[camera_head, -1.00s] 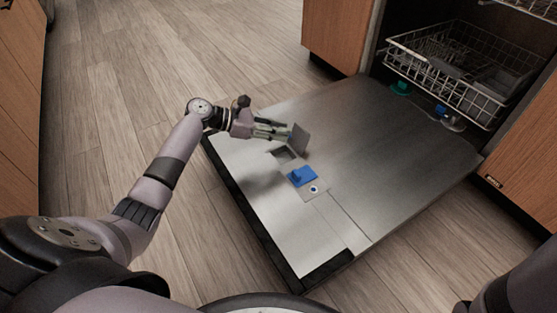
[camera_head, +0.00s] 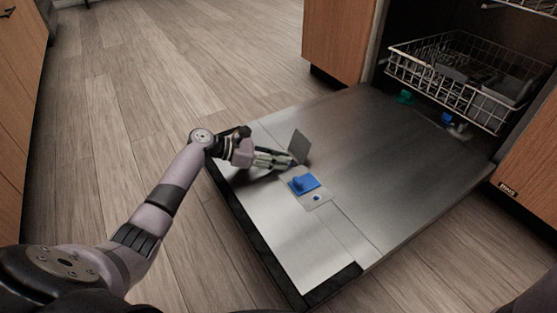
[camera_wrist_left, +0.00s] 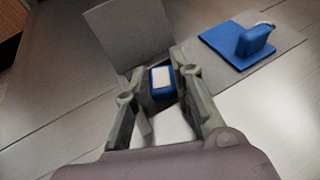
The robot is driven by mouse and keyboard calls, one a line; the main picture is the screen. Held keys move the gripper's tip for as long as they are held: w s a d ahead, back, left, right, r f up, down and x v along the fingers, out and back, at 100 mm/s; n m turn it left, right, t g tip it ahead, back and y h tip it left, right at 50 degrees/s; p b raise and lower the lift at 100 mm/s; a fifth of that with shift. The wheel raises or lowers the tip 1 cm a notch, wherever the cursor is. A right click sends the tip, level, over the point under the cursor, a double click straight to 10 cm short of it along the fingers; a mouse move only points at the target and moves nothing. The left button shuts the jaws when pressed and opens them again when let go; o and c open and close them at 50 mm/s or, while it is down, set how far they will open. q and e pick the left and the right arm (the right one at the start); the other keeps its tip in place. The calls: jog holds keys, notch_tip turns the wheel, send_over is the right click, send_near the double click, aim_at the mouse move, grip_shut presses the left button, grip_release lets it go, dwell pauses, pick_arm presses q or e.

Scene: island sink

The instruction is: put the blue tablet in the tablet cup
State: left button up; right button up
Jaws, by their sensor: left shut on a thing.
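The blue tablet (camera_wrist_left: 162,83), with a pale top face, is between the fingers of my left gripper (camera_head: 284,162) in the left wrist view. The gripper is shut on it. The tablet cup is the recess in the lowered dishwasher door, beside its raised grey lid (camera_head: 299,145); the lid also shows in the left wrist view (camera_wrist_left: 127,38). My gripper covers most of the cup in the head view. The tablet is at the cup's opening; I cannot tell whether it touches the bottom. My right gripper is not in view.
A blue flat piece with a raised grip (camera_head: 304,183) lies on the door (camera_head: 390,160), close to the cup. A wire rack (camera_head: 463,82) stands inside the machine, with green (camera_head: 405,97) and blue (camera_head: 447,118) parts below it. Much of the door is bare.

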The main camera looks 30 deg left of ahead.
pick_arm(q)
jog(key=shift+f, duration=0.2)
jog(key=shift+f+p, duration=0.3)
jog(key=shift+f, duration=0.1)
jog(key=o, duration=0.4)
jog(key=shift+f, duration=0.1)
jog(key=shift+c, duration=0.2)
jog(key=shift+o, duration=0.9)
jog(key=shift+s+f, duration=0.15)
jog(key=shift+r+b, duration=0.2)
jog(key=shift+b, duration=0.15)
jog(key=p+v, duration=0.3)
jog(key=v, duration=0.2)
jog(key=r+p+v, duration=0.1)
jog(key=p+v, duration=0.3)
jog(key=v, duration=0.2)
jog(key=shift+r+p, duration=0.3)
jog(key=shift+r, duration=0.05)
jog(key=shift+s+a, duration=0.15)
jog(key=shift+a, duration=0.25)
